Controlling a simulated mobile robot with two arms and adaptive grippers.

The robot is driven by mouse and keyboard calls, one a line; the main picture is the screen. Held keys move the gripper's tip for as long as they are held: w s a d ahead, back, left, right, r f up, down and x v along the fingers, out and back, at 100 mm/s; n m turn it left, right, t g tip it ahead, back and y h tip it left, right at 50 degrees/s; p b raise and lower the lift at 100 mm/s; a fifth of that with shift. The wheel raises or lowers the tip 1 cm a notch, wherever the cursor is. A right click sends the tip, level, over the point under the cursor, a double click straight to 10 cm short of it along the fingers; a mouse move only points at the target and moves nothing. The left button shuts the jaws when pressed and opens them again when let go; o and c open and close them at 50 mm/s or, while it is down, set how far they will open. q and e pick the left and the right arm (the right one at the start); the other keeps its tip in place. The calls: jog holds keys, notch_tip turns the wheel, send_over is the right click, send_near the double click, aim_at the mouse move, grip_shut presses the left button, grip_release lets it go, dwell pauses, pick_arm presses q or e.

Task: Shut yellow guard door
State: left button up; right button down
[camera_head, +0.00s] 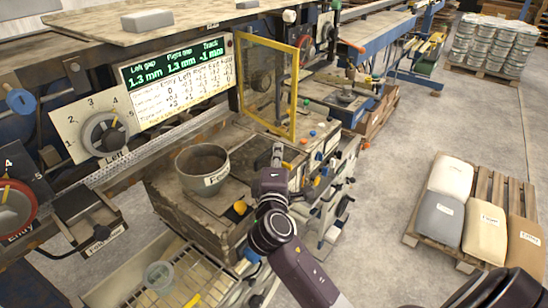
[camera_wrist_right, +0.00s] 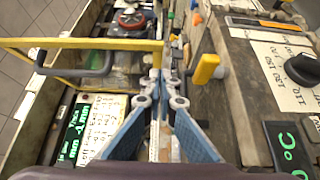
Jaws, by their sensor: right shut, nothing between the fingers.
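The yellow guard door (camera_head: 270,85) is a yellow frame with a see-through panel. It stands out from the machine at an angle, just right of the display. In the right wrist view its yellow frame (camera_wrist_right: 80,43) crosses the upper left and ends near my fingertips. My right gripper (camera_head: 277,150) is shut and empty, close to the door's lower outer corner. The right wrist view shows its fingertips (camera_wrist_right: 160,78) together right by the end of the yellow frame; I cannot tell whether they touch it. My left gripper is not in view.
A lit display (camera_head: 180,70) and a dial marked Left (camera_head: 104,133) are on the machine's left. A grey pot (camera_head: 203,165) stands on the machine below the display. A yellow knob (camera_wrist_right: 207,68) is right of my fingertips. Sacks (camera_head: 450,178) lie on a pallet at right.

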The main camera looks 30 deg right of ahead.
aim_at(287, 139)
jog(key=d, duration=0.2)
jog(key=shift+w+d+r+p, duration=0.1)
jog(key=shift+d+p, duration=0.3)
jog(key=shift+d, duration=0.1)
